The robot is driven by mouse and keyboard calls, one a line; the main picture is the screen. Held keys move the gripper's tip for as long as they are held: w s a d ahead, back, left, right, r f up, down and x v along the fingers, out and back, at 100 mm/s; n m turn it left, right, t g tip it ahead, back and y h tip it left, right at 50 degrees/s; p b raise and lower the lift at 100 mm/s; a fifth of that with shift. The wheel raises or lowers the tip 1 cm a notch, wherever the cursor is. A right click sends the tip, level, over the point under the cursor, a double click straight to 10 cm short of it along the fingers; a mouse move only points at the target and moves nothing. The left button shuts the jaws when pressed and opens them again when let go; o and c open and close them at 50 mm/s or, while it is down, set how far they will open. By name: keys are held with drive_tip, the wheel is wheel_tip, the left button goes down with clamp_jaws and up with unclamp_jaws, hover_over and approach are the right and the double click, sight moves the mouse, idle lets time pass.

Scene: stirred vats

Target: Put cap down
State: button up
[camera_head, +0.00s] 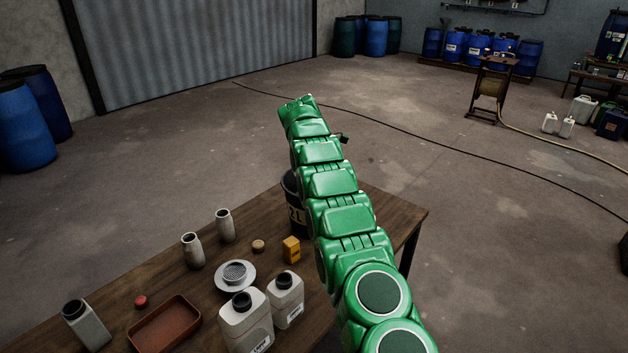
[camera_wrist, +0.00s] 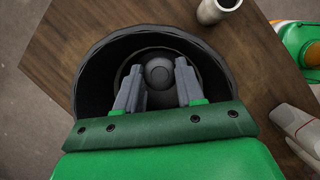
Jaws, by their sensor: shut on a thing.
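In the wrist view my gripper (camera_wrist: 158,76) is shut on a grey round cap (camera_wrist: 158,66) with a raised middle. The gripper and cap are over a wide black vat (camera_wrist: 97,72). I cannot tell how high the cap is above the vat or whether it touches it. The vat also shows in the head view (camera_head: 296,207), on the wooden table, mostly hidden behind my green arm. The gripper and the held cap are hidden in the head view. A small red cap (camera_head: 141,301) lies on the table at the left.
The wooden table (camera_head: 210,286) carries two grey bottles (camera_head: 192,251), a tan round stopper (camera_head: 258,246), a yellow box (camera_head: 291,250), a white strainer dish (camera_head: 236,276), white canisters (camera_head: 245,322) and a brown tray (camera_head: 166,325). Bare tabletop shows around the red cap.

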drive_tip(key=shift+w+a+f+n+t, duration=0.15)
drive_tip(key=shift+w+a+f+n, duration=0.25)
drive_tip(key=shift+f, duration=2.6)
drive_tip(key=shift+w+a+f+n+t, duration=0.1)
drive_tip(key=shift+w+a+f+n, duration=0.25)
drive_tip(key=shift+f, duration=2.6)
drive_tip(key=shift+w+a+f+n+t, duration=0.2)
drive_tip(key=shift+a+f+n, duration=0.3)
drive_tip(key=shift+f, duration=2.5)
drive_tip(key=shift+f, duration=0.1)
drive_tip(key=o, duration=1.1)
drive_tip(key=shift+c, duration=0.2)
drive_tip(key=v, duration=1.2)
drive_tip(key=shift+r, duration=0.2)
drive_tip(key=shift+o, duration=0.3)
drive_tip(key=shift+d, duration=0.15)
